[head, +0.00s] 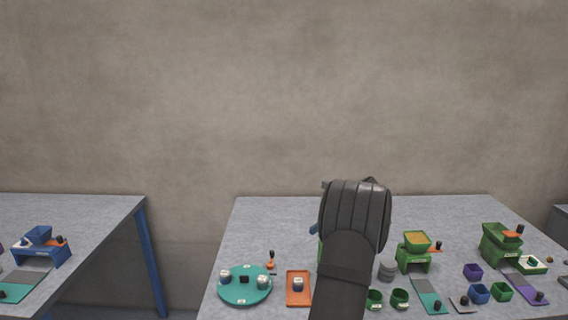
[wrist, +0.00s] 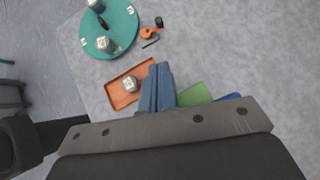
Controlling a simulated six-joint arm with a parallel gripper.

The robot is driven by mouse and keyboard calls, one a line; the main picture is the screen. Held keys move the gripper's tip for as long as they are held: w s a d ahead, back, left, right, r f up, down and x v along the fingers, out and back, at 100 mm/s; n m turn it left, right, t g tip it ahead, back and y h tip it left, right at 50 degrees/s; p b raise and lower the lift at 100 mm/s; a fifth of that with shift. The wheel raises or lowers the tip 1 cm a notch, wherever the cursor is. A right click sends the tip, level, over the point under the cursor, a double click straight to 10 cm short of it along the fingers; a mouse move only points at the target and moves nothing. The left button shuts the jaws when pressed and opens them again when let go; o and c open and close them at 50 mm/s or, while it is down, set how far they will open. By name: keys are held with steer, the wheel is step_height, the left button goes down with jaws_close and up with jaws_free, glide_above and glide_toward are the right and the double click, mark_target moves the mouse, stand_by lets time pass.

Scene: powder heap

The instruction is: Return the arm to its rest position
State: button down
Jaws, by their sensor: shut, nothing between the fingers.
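My gripper shows in the wrist view as two blue fingers (wrist: 158,88) pressed together, with nothing between them. In the head view my dark arm rises from the bottom edge over the middle of the right table (head: 285,212). A bit of blue at its left side is likely the gripper (head: 313,230), mostly hidden. In the wrist view the fingers appear beside the right edge of an orange tray (wrist: 116,97), which holds a small labelled jar (wrist: 130,84). The height of the fingers above the table is hard to tell.
A round teal tray (head: 245,300) with jars stands left of the orange tray. Green stands with hoppers (head: 416,240), cups (head: 399,299) and mats lie right of my arm, which hides the things behind it. A second table (head: 90,210) stands left across a gap.

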steer(key=x, duration=1.4)
steer(key=shift+a+f, duration=0.1)
steer(key=shift+f, duration=0.05)
steer(key=shift+s+a+f+m+t, duration=0.1)
steer(key=shift+m+t, duration=0.3)
steer(key=shift+m, duration=0.1)
steer(key=shift+s+a+m+t, duration=0.1)
steer(key=shift+s+m+t, duration=0.05)
steer(key=shift+m+t, duration=0.3)
steer(key=shift+s+f+m+t+h, duration=0.15)
steer(key=shift+s+m+t+h, duration=0.3)
steer(key=shift+m, duration=0.3)
steer(key=s+m+h, duration=0.1)
steer(key=s+d+f+m+t, duration=0.1)
steer(key=shift+s+m+h, duration=0.1)
steer(key=shift+m+h, duration=0.25)
steer(key=shift+m, duration=0.05)
steer(key=m+t+h, duration=0.1)
steer(key=s+m, duration=0.1)
steer(key=shift+s+a+m+t+h, duration=0.1)
steer(key=shift+a+m+t+h, duration=0.25)
steer(key=shift+m+t+h, duration=0.05)
steer(key=shift+s+d, duration=0.35)
steer(key=shift+s, duration=0.25)
steer(key=shift+s+d, duration=0.35)
steer(key=shift+s, duration=0.3)
